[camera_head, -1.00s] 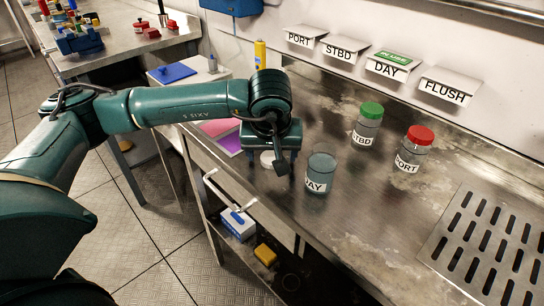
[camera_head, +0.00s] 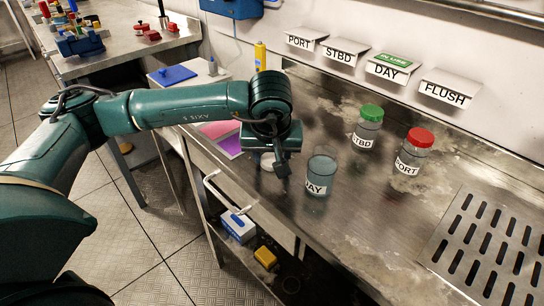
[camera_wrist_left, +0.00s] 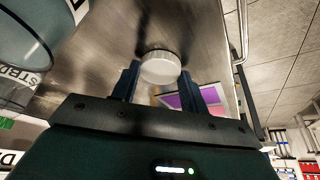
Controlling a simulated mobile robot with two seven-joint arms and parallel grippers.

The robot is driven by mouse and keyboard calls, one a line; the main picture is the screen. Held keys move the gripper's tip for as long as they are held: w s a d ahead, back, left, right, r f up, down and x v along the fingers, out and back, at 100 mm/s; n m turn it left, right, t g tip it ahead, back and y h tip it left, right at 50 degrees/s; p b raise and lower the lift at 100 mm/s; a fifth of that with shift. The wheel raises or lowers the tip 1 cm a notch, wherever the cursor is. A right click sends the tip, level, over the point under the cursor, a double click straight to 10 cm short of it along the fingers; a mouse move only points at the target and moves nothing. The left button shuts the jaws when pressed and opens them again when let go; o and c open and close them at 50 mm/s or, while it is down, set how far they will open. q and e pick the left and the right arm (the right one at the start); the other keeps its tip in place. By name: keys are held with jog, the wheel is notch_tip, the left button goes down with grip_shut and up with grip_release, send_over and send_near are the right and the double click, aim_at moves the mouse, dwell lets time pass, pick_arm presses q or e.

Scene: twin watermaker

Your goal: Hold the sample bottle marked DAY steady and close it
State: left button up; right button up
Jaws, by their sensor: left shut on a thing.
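The sample bottle marked DAY (camera_head: 320,175) stands upright and uncapped on the steel bench, with clear liquid in it. A clear bottle, by its place the same one, shows cut off at the upper left of the left wrist view (camera_wrist_left: 38,35). My left gripper (camera_head: 272,165) is just left of the bottle, low over the bench and apart from it. It is shut on a white cap (camera_wrist_left: 160,67), which sits between its fingertips. In the head view the cap (camera_head: 267,160) is partly hidden by the gripper. My right gripper is in neither view.
The STBD bottle with green cap (camera_head: 367,129) and the PORT bottle with red cap (camera_head: 413,152) stand behind and right. A slotted drain (camera_head: 492,260) is at the right. The DAY wall sign (camera_head: 388,70) carries a green IN USE tag. The bench front is clear.

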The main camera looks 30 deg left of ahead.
pick_arm(q)
notch_tip(320, 180, up, 10)
dwell(0.4)
